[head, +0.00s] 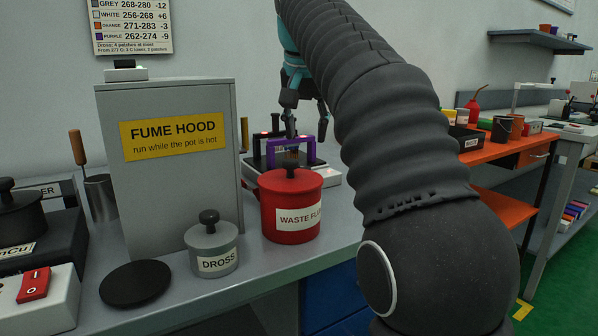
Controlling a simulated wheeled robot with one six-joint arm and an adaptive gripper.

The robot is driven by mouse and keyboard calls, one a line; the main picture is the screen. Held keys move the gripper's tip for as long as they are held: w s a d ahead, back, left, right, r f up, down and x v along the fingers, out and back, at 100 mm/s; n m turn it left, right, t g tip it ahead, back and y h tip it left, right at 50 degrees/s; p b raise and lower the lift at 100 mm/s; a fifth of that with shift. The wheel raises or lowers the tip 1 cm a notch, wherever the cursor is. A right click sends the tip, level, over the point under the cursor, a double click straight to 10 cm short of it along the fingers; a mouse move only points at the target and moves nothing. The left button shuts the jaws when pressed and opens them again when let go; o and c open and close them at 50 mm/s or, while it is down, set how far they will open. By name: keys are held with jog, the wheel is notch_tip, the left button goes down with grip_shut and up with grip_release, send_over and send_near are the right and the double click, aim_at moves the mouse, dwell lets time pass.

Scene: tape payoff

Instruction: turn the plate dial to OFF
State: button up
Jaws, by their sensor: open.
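A plate-like device (332,175) with a dark top and a pale base stands behind the red pot. A purple bracket (291,143) stands on or over it. I cannot make out a dial or its setting; the red pot and my gripper hide part of the device. My gripper (305,112) points down above the device and the purple bracket, with its fingers apart. I cannot tell whether it touches anything.
The red waste flux pot (267,207) stands just in front of the device. The grey fume hood (172,185) rises to the left, with the dross pot (212,243) and a black disc (136,285) before it. An orange bench (500,148) is at right.

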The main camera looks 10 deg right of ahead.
jog(key=b+x, duration=0.2)
jog(key=x, duration=0.7)
jog(key=shift+a+f, duration=0.1)
